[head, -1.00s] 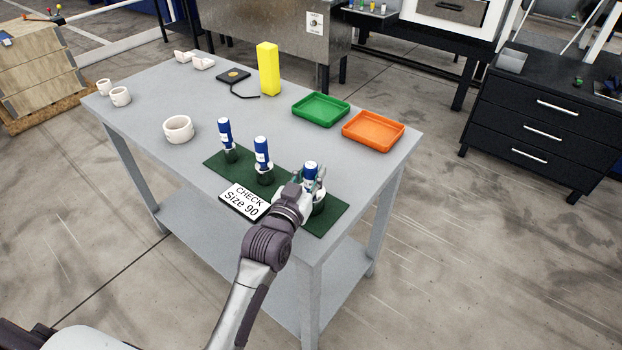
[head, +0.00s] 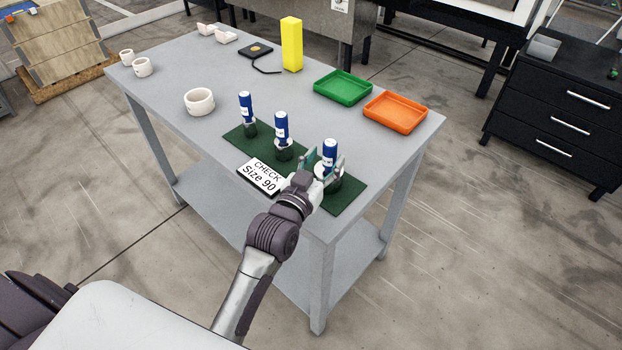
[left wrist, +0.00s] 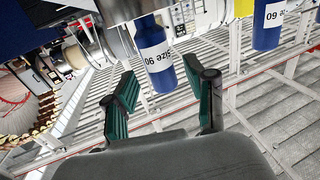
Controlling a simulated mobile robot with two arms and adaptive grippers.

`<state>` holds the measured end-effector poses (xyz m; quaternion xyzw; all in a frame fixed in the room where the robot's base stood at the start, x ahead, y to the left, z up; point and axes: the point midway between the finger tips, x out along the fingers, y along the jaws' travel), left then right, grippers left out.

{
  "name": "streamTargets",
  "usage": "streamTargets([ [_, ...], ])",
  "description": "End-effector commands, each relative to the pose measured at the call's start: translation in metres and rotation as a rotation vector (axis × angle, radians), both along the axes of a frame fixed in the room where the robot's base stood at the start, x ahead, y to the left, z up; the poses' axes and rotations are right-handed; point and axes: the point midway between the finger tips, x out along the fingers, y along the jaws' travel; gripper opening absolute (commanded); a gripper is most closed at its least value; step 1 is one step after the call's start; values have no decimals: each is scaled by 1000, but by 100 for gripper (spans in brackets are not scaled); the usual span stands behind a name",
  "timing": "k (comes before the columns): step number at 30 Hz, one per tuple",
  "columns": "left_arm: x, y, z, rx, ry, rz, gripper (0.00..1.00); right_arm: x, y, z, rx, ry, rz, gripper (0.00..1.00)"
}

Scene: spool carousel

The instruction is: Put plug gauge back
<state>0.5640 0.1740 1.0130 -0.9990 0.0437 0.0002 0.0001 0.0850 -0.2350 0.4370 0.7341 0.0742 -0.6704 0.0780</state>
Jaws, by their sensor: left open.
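Three plug gauges with blue handles stand upright in dark holders on a green mat (head: 350,199): a left one (head: 246,106), a middle one (head: 281,128) and a right one (head: 330,155). My left gripper (head: 324,164) is open at the right gauge, its green-padded fingers spread near the handle's lower part. In the left wrist view, a blue handle (left wrist: 158,72) labelled Size 90 stands ahead of the open fingers, apart from them. A second blue handle (left wrist: 268,32) shows at the upper right. A sign (head: 261,177) reads CHECK Size 90. My right gripper is out of view.
On the grey table (head: 215,140) are a green tray (head: 343,100), an orange tray (head: 395,125), a yellow block (head: 292,45), a white ring (head: 199,101), smaller white parts and a black pad (head: 256,50). The table's middle is clear. A black drawer unit (head: 550,110) stands right.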

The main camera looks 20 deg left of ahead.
Motion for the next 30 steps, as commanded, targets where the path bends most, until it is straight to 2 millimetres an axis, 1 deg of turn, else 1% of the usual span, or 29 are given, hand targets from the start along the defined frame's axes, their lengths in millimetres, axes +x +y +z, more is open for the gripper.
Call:
streamTargets([
  [1, -13, 1, -3, 1, 2, 0, 55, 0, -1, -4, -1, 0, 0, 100],
  [6, -49, 4, -3, 1, 2, 0, 55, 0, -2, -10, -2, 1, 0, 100],
  [9, -66, 6, -3, 0, 2, 0, 55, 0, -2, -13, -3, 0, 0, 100],
  [12, -77, 7, -2, 0, 1, 0, 55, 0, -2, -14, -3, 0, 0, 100],
  [17, -85, 7, 0, 0, 0, 0, 55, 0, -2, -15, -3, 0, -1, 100],
  [30, -85, 8, 0, 0, 0, 0, 55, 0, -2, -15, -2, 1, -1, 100],
])
